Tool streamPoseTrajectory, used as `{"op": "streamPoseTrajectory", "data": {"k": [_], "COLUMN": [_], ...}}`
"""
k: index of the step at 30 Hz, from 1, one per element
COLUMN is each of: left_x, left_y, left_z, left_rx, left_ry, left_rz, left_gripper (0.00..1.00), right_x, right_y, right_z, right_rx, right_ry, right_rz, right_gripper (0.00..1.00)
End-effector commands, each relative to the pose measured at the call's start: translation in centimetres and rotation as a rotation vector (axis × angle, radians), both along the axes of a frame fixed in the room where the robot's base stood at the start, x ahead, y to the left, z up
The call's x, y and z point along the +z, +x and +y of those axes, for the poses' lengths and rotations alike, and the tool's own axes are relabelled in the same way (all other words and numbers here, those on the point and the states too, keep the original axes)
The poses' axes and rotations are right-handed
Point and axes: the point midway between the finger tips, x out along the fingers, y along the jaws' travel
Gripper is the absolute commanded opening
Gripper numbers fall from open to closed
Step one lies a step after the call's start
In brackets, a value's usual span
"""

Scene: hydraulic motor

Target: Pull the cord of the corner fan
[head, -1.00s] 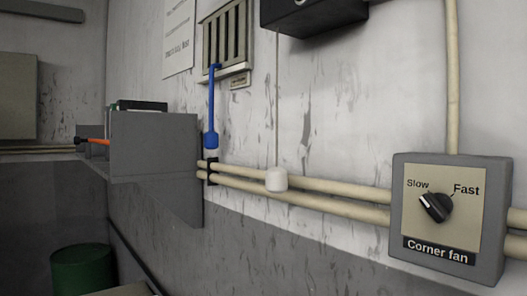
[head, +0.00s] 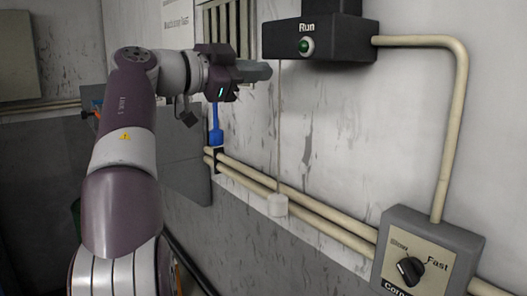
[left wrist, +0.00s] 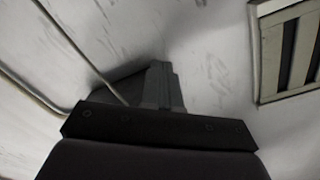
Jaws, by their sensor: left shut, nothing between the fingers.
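The thin pale cord (head: 279,120) hangs down the wall below the black "Run" box (head: 340,42) in the head view. It ends in a white pull knob (head: 277,205) in front of the pipes. My left gripper (head: 268,71) is shut and empty, its tips just left of the upper cord in the picture. I cannot tell how far they are from it in depth. The shut fingers (left wrist: 162,85) also show in the left wrist view, near the pale wall. The corner fan switch box (head: 458,245) is at lower right. My right gripper is not in view.
A wall grille (head: 228,28) is behind my left gripper and also shows in the left wrist view (left wrist: 292,50). A blue hanging handle (head: 215,136) is below my gripper. Pale pipes (head: 330,225) run along the wall behind the knob. A green light (head: 306,46) is on the "Run" box.

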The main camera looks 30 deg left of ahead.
Motion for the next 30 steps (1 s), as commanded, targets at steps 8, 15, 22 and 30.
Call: {"op": "streamPoseTrajectory", "data": {"k": [8,15,22,30], "left_x": [-7.2,-7.9,-7.9,-10.3], "left_y": [-9.9,-10.8,-10.6,-8.6], "left_z": [-1.1,-1.2,-1.3,-2.3], "left_rx": [0.251,0.295,0.291,0.286], "left_ry": [-0.194,-0.264,-0.263,-0.263], "left_rz": [0.849,0.93,0.926,0.93], "left_gripper": [0.0,0.0,0.0,0.0], "right_x": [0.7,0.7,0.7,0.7], "right_y": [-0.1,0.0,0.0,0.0], "right_z": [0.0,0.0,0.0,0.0], "right_rx": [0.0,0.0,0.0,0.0], "right_ry": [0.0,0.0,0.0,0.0], "right_rz": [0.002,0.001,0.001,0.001], "right_gripper": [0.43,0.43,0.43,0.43]}}
